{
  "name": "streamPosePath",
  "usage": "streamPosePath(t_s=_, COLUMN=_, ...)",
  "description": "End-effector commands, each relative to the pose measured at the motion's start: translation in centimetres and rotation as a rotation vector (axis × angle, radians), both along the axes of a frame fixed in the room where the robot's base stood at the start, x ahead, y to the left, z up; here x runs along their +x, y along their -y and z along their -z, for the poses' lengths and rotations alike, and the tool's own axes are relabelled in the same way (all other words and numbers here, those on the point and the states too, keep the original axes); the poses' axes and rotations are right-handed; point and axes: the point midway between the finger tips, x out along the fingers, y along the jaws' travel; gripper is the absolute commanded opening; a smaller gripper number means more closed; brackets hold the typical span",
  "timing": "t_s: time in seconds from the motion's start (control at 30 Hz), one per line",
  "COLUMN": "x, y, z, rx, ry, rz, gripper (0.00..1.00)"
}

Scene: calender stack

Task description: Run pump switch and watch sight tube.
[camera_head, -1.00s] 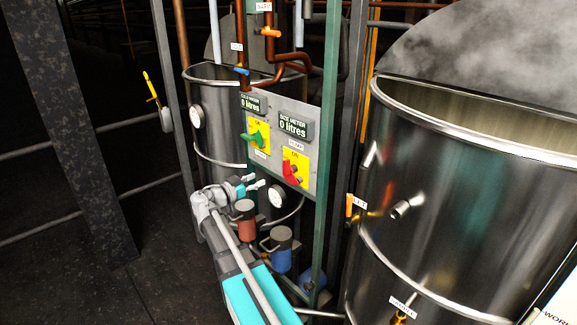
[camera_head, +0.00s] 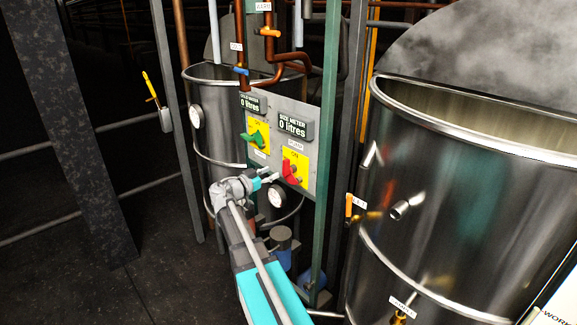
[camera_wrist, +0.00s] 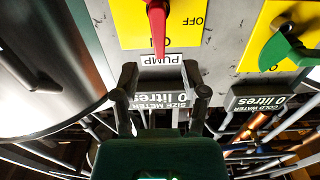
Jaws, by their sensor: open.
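The pump switch is a red lever (camera_head: 290,172) on a yellow plate on the grey panel. In the wrist view the red lever (camera_wrist: 158,22) overlaps the lettering at the plate's bottom edge, with OFF to its right. I cannot tell its exact setting. My gripper (camera_head: 269,177) is open, just left of the lever. In the wrist view my gripper (camera_wrist: 158,75) has its fingertips apart beside the PUMP label (camera_wrist: 162,60), with nothing between them. I see no contact with the lever. I cannot pick out a sight tube for certain.
A green lever (camera_head: 256,138) sits left of the red one. The size meter (camera_head: 292,126) above reads 0 litres. A large steel vessel (camera_head: 450,215) stands right; a smaller steel tank (camera_head: 215,115) stands behind the panel. A green post (camera_head: 327,150) borders the panel's right edge.

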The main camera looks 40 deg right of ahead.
Motion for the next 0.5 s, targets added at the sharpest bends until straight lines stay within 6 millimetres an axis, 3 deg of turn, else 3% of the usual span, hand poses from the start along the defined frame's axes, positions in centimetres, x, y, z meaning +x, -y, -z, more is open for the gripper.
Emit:
streamPosePath(t_s=0.2, x=0.3, y=3.4, z=0.0, rx=0.0, ry=0.0, rz=0.003, gripper=0.57)
streamPosePath(t_s=0.5, x=0.6, y=6.7, z=0.0, rx=0.0, ry=0.0, rz=0.0, gripper=0.57)
